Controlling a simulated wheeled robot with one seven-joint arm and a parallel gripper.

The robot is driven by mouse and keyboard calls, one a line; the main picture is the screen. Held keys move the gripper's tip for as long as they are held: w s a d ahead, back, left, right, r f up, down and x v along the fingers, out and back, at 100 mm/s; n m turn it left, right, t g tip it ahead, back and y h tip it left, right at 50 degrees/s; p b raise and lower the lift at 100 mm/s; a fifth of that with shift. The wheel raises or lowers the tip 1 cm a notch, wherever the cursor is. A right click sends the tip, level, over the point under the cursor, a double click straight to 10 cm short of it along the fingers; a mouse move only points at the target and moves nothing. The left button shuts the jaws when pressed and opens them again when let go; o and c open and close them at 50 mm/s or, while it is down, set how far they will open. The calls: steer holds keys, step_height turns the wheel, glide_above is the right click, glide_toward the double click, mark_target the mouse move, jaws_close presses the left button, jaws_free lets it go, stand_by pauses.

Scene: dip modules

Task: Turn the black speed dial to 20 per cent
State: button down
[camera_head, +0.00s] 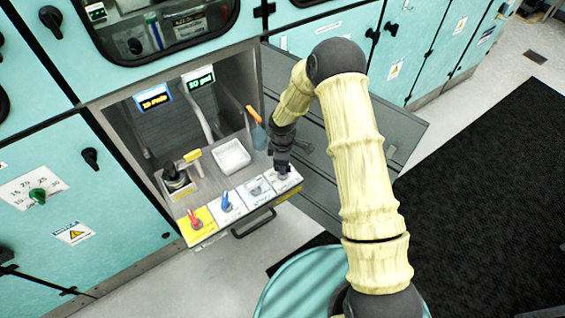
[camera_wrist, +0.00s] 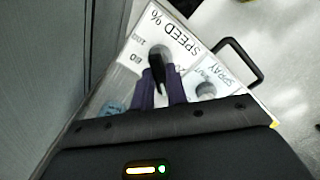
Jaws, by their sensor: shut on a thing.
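The black speed dial (camera_wrist: 156,58) sits on a white panel (camera_wrist: 181,22) lettered "SPEED %" in the wrist view. Some scale numbers show beside it; others are hidden by my gripper. My gripper (camera_wrist: 160,85) has its two dark purple fingers on either side of the dial, shut on it. In the head view my gripper (camera_head: 281,168) is over the rightmost white panel of the drawer (camera_head: 290,182) and covers most of the dial. The dial's exact setting cannot be read.
Left of the speed panel are a spray panel (camera_head: 254,188) with a grey knob, a blue handle (camera_head: 225,201) and a red handle (camera_head: 193,217). A white tray (camera_head: 231,156) and an orange-handled tool (camera_head: 255,118) are behind. A drawer handle (camera_head: 254,224) juts out in front.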

steer(key=n+p, duration=0.1)
steer(key=n, duration=0.3)
steer(key=shift+r, duration=0.15)
steer(key=shift+n+p, duration=0.5)
steer(key=shift+n, duration=1.4)
steer(key=c, duration=1.4)
jaws_free()
step_height(320, 180, up, 17)
steer(key=shift+b, duration=0.3)
